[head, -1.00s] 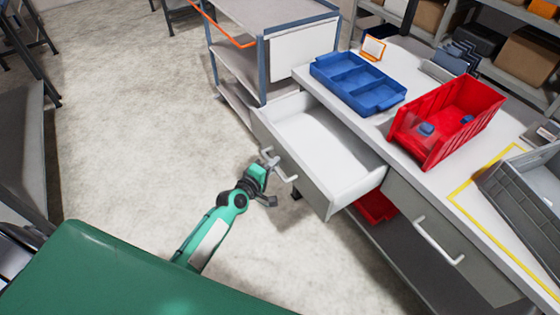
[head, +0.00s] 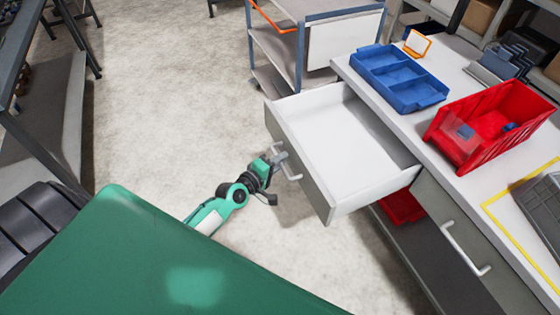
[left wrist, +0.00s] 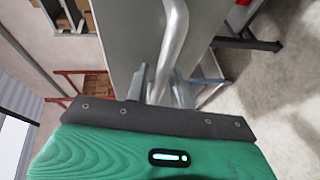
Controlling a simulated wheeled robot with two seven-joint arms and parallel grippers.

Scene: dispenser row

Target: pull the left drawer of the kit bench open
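The left drawer (head: 345,135) of the kit bench is well out from the bench, and its white inside shows empty. Its grey front (head: 298,158) faces my left side and carries a bar handle (head: 289,164). My left gripper (head: 279,163) is at this handle. In the left wrist view the handle (left wrist: 175,40) runs down between the two grey fingers (left wrist: 160,88), which are close about it; the exact contact is partly hidden. My right gripper is not in view.
A second drawer with a handle (head: 465,250) is shut at the right. A blue divided tray (head: 398,78) and a red bin (head: 490,128) stand on the bench top. A cart (head: 315,40) stands beyond the drawer.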

